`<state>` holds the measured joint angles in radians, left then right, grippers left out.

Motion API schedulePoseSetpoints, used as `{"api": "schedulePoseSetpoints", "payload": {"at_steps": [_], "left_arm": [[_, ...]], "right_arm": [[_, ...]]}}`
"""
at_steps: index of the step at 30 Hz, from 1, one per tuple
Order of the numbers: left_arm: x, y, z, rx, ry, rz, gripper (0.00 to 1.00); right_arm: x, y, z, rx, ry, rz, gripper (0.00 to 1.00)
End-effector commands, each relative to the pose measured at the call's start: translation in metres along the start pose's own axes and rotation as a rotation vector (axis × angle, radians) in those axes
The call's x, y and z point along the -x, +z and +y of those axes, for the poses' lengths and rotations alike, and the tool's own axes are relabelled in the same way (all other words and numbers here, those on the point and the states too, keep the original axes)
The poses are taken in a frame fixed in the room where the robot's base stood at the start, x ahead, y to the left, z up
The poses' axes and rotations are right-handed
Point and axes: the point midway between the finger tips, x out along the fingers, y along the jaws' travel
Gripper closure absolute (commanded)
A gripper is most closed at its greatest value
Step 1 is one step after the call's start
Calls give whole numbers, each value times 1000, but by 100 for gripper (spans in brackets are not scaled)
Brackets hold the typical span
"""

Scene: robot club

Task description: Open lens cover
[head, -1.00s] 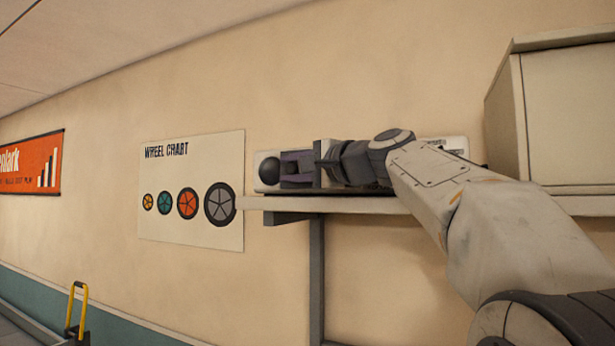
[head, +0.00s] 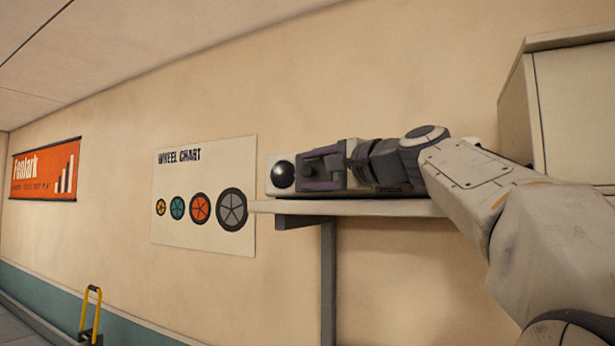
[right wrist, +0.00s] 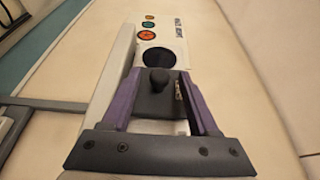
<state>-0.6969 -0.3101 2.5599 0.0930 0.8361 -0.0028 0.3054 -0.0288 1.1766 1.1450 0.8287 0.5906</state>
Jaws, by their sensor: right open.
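On a wall shelf stands a pale device with a round, dark, shiny lens (head: 283,175) at its left end, uncovered in the head view. A dark cover plate with a round knob (right wrist: 158,80) sits to the right of the lens. The knob also shows in the head view (head: 308,169). My right gripper (head: 320,174) is open, its purple fingers on either side of the knob, with gaps showing in the right wrist view. It hides much of the plate and device. My left gripper is not in view.
The shelf (head: 350,208) has a dark bracket beneath. A beige cabinet (head: 570,110) stands at the right, behind my right arm. A wheel chart (head: 200,205) hangs on the wall to the left. A yellow-handled item (head: 92,310) is at lower left.

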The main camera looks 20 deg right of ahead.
Motion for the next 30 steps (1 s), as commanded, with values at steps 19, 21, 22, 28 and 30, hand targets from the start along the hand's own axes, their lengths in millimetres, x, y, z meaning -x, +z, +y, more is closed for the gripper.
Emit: {"api": "schedulePoseSetpoints", "payload": {"at_steps": [19, 21, 22, 28, 30], "left_arm": [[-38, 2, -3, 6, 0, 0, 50], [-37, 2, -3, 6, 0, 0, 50], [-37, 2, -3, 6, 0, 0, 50], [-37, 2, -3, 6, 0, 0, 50], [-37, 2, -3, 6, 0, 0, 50]], "right_arm": [[86, 0, 1, -1, 1, 1, 40], [86, 0, 1, -1, 1, 0, 40], [86, 0, 1, -1, 1, 0, 40], [85, 0, 1, -1, 1, 0, 40], [85, 0, 1, -1, 1, 0, 40]]}}
